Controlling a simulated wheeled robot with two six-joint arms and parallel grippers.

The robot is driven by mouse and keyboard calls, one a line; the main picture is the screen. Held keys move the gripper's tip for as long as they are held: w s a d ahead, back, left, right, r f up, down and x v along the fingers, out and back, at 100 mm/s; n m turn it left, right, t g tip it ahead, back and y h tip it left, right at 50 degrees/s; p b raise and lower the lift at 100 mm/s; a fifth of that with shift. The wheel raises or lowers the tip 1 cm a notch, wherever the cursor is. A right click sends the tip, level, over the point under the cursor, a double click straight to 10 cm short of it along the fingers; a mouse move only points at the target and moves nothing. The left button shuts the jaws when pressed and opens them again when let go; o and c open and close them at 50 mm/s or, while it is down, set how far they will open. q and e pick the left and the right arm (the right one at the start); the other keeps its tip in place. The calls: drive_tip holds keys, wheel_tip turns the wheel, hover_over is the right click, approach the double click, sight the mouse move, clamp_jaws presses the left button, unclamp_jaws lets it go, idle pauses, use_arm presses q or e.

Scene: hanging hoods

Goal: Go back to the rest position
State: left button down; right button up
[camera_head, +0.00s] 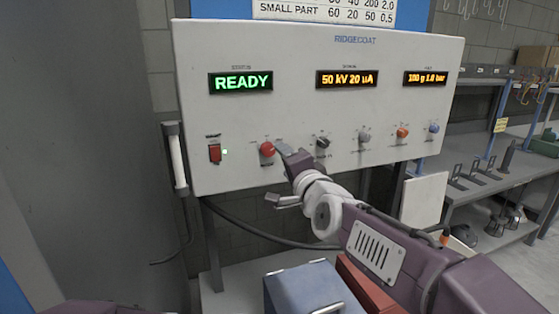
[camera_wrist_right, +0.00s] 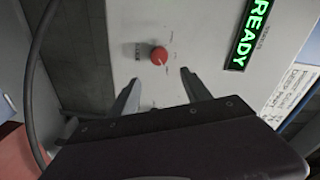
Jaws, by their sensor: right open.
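My right gripper (camera_head: 277,172) is in front of the lower left part of the white control panel (camera_head: 300,115). In the right wrist view its fingers (camera_wrist_right: 160,85) are spread and nothing is between them. A round red knob (camera_head: 267,149) on the panel shows just left of the upper finger. In the right wrist view the red knob (camera_wrist_right: 159,55) lies beyond the fingertips, with a visible gap to them. The panel's green display (camera_head: 241,81) reads READY. My left gripper is not in view.
A blue box (camera_head: 312,289) sits below my right arm. A grey shelf (camera_head: 490,190) with hooks and parts stands at the right.

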drive_tip(key=w+d+h+p, duration=0.1)
drive_tip(key=d+h+p, duration=0.1)
drive_tip(key=d+p, duration=0.25)
drive_tip(key=s+d+f+n+g+h+p, duration=0.1)
drive_tip(key=s+d+f+g, duration=0.15)
drive_tip(key=f, duration=0.45)
drive_tip(key=s+d+f+g+p, duration=0.1)
drive_tip(key=s+d+f+g, duration=0.2)
drive_tip(key=f, duration=0.4)
use_arm(q)
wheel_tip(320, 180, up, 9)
drive_tip(key=p, duration=0.1)
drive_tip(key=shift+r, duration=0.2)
use_arm(e)
drive_tip(key=s+d+f+n+g, duration=0.2)
drive_tip(key=s+f+n+g, duration=0.3)
drive_tip(key=s+f, duration=0.3)
drive_tip(key=s+d+f+n+g+h, duration=0.1)
drive_tip(key=s+d+f+n+g, duration=0.1)
drive_tip(key=s+f+n+g, duration=0.3)
drive_tip(key=s+f, duration=0.4)
drive_tip(key=s, duration=0.5)
drive_tip(key=shift+d, duration=0.1)
